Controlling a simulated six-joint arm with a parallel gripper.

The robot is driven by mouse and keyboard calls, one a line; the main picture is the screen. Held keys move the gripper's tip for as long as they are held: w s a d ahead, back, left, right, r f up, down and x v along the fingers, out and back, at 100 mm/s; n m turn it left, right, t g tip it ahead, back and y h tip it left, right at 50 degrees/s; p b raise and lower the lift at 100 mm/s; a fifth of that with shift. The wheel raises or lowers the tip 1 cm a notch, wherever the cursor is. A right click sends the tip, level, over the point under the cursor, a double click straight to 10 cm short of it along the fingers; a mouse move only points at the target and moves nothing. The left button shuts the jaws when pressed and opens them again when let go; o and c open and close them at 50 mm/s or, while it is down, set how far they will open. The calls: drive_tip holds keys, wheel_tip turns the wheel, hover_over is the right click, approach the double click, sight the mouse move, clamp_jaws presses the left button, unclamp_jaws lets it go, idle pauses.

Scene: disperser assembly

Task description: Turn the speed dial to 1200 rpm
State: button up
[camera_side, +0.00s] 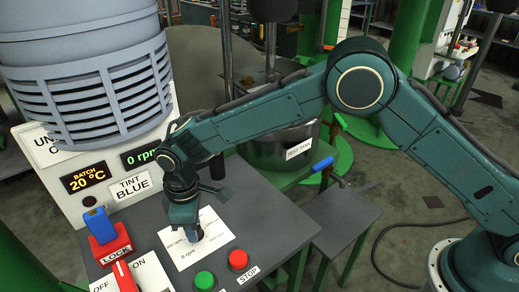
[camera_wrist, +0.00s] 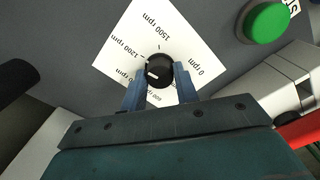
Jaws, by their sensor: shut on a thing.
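The black speed dial (camera_wrist: 159,68) sits on a white scale card (camera_wrist: 118,48) marked in rpm. My gripper (camera_wrist: 160,74) has one blue finger on each side of the dial and is shut on it. The dial's white mark points to the lower left in the wrist view, below the 1200 rpm label (camera_wrist: 126,48) and toward a partly hidden rpm label. The 1500 rpm label is at the top and 0 rpm at the right. In the side view, my gripper (camera_side: 193,230) is down at the card, and the dial is mostly hidden. The green display (camera_side: 143,154) reads 0 rpm.
A green button (camera_side: 204,280) and a red stop button (camera_side: 238,260) stand close to the card. A red lock block (camera_side: 110,245) with a blue part (camera_side: 99,224) and a red off/on switch (camera_side: 124,276) are at the left.

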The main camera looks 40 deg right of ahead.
idle(0.3)
drive_tip(key=o, duration=1)
drive_tip(key=shift+r, duration=0.1)
wheel_tip(320, 180, up, 14)
drive_tip(key=shift+f, duration=0.15)
idle(0.4)
